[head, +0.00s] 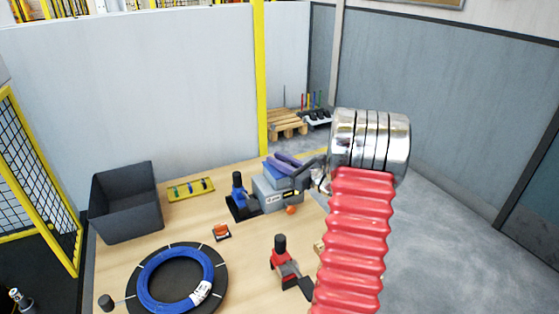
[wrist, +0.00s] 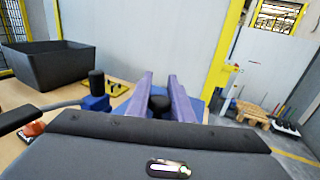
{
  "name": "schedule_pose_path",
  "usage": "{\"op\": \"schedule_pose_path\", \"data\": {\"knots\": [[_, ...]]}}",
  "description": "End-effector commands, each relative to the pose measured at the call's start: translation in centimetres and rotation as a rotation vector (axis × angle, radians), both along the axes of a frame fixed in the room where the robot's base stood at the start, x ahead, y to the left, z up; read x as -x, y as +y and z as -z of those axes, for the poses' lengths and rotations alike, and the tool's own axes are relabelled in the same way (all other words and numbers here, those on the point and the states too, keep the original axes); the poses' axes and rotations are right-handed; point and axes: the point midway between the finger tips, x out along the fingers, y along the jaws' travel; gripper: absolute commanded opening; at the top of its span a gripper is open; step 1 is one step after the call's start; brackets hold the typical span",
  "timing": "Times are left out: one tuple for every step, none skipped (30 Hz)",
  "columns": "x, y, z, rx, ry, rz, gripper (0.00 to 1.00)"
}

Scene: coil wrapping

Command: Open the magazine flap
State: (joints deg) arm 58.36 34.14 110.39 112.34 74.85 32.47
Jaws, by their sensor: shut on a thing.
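The magazine is a grey box (head: 272,197) with a blue top, at the back right of the wooden table in the head view. The blue top, which appears to be its flap (head: 277,179), looks lowered on the box. My gripper (head: 278,160) reaches over it from the right, its two purple fingers just above the blue top. In the wrist view my gripper (wrist: 160,85) has a black knob (wrist: 160,106) between its fingers and is shut on it. Part of the blue surface (wrist: 194,107) shows beside the fingers. The flap's hinge is hidden.
A blue-and-black clamp (head: 239,193) stands just left of the box, and a red one (head: 283,262) stands in front. A blue coil (head: 160,280) lies on a black disc at front left. A dark bin (head: 125,205) stands at back left.

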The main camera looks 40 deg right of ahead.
Motion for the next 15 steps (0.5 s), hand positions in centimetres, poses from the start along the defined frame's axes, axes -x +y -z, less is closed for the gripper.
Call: {"op": "schedule_pose_path", "data": {"knots": [[0.01, -0.01, 0.00, 0.000, 0.000, 0.000, 0.08], [0.01, -0.01, 0.00, 0.000, 0.000, 0.000, 0.06], [0.02, -0.01, 0.00, 0.000, 0.000, 0.000, 0.03], [0.02, -0.01, 0.00, 0.000, 0.000, 0.000, 0.01], [0.02, -0.01, 0.00, 0.000, 0.000, 0.000, 0.00], [0.02, -0.01, 0.00, 0.000, 0.000, 0.000, 0.00], [0.02, -0.01, 0.00, 0.000, 0.000, 0.000, 0.00], [0.02, -0.01, 0.00, 0.000, 0.000, 0.000, 0.00], [0.02, -0.01, 0.00, 0.000, 0.000, 0.000, 0.00], [0.02, -0.01, 0.00, 0.000, 0.000, 0.000, 0.00], [0.03, -0.02, 0.00, 0.000, 0.000, 0.000, 0.00], [0.03, -0.01, 0.00, 0.000, 0.000, 0.000, 0.00], [0.03, -0.01, 0.00, 0.000, 0.000, 0.000, 0.00], [0.00, -0.58, 0.02, 0.001, 0.000, 0.000, 0.00], [0.00, -0.33, 0.00, 0.000, 0.001, 0.000, 0.00]]}}
